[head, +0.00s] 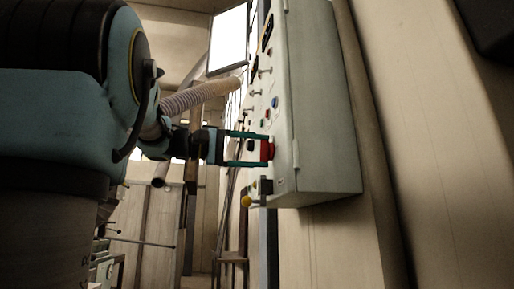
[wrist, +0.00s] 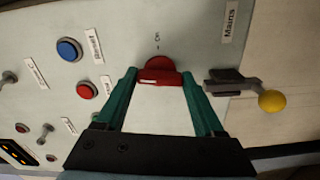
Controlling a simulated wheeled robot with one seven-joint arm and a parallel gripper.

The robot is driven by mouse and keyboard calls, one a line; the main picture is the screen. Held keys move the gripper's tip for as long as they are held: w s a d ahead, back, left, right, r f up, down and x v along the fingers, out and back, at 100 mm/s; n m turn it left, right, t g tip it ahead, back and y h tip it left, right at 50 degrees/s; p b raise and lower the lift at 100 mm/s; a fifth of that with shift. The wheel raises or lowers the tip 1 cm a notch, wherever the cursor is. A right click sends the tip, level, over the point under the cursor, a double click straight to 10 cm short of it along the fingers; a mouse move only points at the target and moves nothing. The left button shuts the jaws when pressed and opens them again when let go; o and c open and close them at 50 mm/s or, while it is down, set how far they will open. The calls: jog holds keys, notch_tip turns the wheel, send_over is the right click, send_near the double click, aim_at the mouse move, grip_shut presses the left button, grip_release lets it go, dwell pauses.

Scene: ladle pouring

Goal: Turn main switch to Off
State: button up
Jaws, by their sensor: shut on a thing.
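The switch panel (head: 330,100) is a grey-green box on the wall, seen nearly edge-on in the head view. In the wrist view, a red knob (wrist: 155,64) sits on the panel's face, near a small mark that may read "On" and a label reading "Mains" (wrist: 230,22). The knob also shows in the head view (head: 267,150), low on the panel. My gripper (head: 262,149) has its two teal fingers on either side of this knob and is shut on it. In the wrist view, the fingertips (wrist: 158,76) touch the knob's sides. Which exact setting it points at is unclear.
A lever with a yellow ball (wrist: 271,101) stands close to the right finger in the wrist view; it hangs below the knob in the head view (head: 247,201). Blue (wrist: 69,50) and red (wrist: 87,90) buttons and toggles lie to the left. A ribbed hose (head: 200,95) runs behind my arm.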

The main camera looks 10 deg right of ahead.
jog(key=shift+n+p, duration=0.3)
jog(key=shift+n, duration=0.6)
jog(key=o, duration=1.4)
jog(key=a, duration=0.3)
jog(key=s+a, duration=0.1)
jog(key=a, duration=0.3)
jog(key=a+b, duration=0.1)
jog(key=a, duration=0.2)
jog(key=shift+s+a, duration=0.15)
jog(key=shift+a, duration=0.2)
